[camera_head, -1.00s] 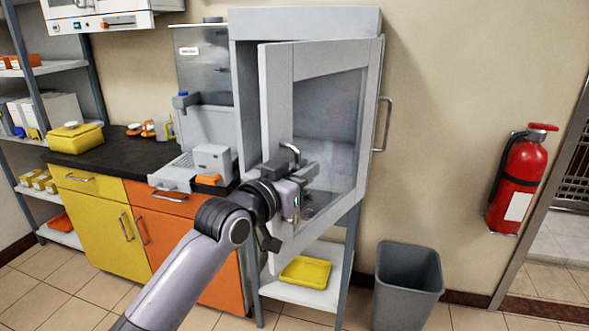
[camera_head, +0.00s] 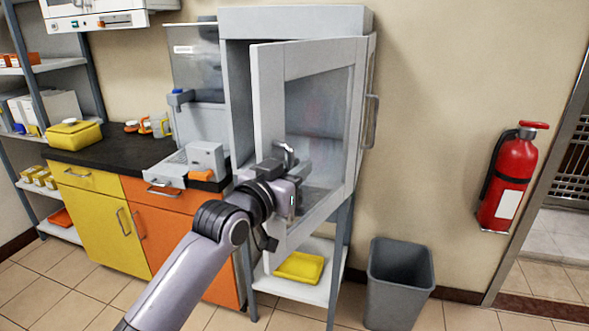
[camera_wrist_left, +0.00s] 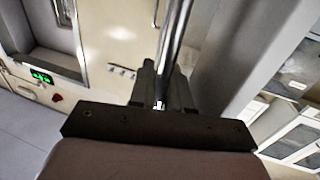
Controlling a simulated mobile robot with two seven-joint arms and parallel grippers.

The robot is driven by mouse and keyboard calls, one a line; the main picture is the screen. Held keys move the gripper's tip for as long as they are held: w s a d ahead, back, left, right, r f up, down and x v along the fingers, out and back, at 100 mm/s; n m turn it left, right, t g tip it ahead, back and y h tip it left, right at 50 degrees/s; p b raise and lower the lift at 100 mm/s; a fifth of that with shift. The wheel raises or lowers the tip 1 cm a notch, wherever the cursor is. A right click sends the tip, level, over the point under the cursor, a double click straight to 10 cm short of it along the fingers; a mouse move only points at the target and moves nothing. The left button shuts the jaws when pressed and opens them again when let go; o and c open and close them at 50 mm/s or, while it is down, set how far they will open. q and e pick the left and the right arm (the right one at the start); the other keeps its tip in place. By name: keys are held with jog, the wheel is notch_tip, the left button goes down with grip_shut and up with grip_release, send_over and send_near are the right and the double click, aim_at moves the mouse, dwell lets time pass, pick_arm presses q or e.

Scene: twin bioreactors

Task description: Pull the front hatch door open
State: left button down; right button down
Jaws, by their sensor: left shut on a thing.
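The front hatch door (camera_head: 269,120) belongs to the tall grey cabinet (camera_head: 237,100). It is a pale frame around a clear window, and it stands partly open, its left edge swung out from the cabinet. My left gripper (camera_head: 285,163) is at the lower left of the door, shut on the door's metal handle (camera_head: 290,148). In the left wrist view the handle bar (camera_wrist_left: 176,40) runs up from between the fingers (camera_wrist_left: 162,90). The fingers hide part of the handle. My right gripper shows in neither view.
A grey bin (camera_head: 400,285) stands on the floor right of the cabinet, and a red fire extinguisher (camera_head: 512,180) hangs on the wall. A yellow tray (camera_head: 299,267) lies on the shelf below. A dark counter (camera_head: 95,152) is at the left. Floor near the bin is clear.

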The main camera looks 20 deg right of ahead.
pick_arm(q)
jog(key=shift+r, duration=0.2)
jog(key=c, duration=1.4)
grip_release()
jog(key=shift+c, duration=0.2)
jog(key=shift+d+f, duration=0.1)
jog(key=b+v, duration=0.1)
jog(key=v, duration=0.6)
jog(key=shift+c, duration=0.3)
